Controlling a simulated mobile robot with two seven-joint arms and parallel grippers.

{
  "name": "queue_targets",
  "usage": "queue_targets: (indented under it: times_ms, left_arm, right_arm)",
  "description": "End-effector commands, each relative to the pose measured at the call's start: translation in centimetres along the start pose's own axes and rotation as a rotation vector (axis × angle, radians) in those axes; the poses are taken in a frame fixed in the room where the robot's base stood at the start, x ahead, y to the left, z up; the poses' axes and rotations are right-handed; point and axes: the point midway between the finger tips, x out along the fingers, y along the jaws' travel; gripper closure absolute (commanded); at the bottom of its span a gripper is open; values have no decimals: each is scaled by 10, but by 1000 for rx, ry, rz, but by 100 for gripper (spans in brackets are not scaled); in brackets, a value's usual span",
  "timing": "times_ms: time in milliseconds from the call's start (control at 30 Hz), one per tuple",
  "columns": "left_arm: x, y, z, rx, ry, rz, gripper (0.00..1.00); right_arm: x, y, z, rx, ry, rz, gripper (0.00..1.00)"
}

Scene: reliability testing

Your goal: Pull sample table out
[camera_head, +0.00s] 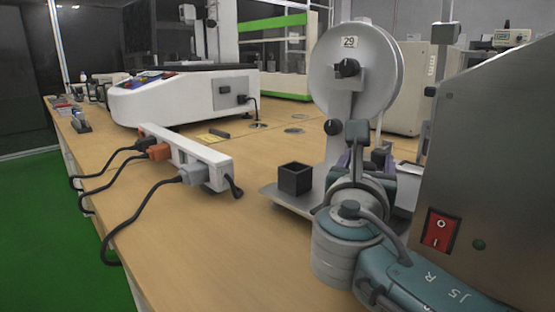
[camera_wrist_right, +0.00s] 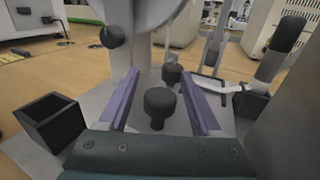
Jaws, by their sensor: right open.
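A grey testing device (camera_head: 358,75) with a round dial head marked 29 and black knobs stands on the wooden bench. Its flat metal base plate (camera_head: 285,200) extends forward; I cannot tell which part is the sample table. In the right wrist view, a black knob (camera_wrist_right: 160,103) stands between the two purple fingers of my right gripper (camera_wrist_right: 153,76), with a gap on each side. A second black knob (camera_wrist_right: 171,73) is just behind it. My right gripper (camera_head: 366,160) is open in front of the device, and my arm hides its lower part. My left gripper is out of view.
An open black box (camera_head: 295,180) sits on the base plate, left of my gripper. A metal cabinet with a red switch (camera_head: 440,229) stands close on the right. A power strip (camera_head: 187,156) with cables lies on the bench to the left.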

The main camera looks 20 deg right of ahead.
Motion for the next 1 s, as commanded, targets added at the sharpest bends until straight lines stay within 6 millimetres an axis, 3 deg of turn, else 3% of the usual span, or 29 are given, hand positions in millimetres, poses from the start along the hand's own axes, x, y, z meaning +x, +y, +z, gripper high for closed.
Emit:
queue_targets:
  times_ms: [133,700,1000]
  left_arm:
    - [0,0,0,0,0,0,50]
    - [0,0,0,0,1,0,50]
    - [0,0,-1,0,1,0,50]
  right_arm:
    - [0,0,0,0,0,0,37]
    - [0,0,0,0,-1,0,100]
    - [0,0,0,0,-1,0,100]
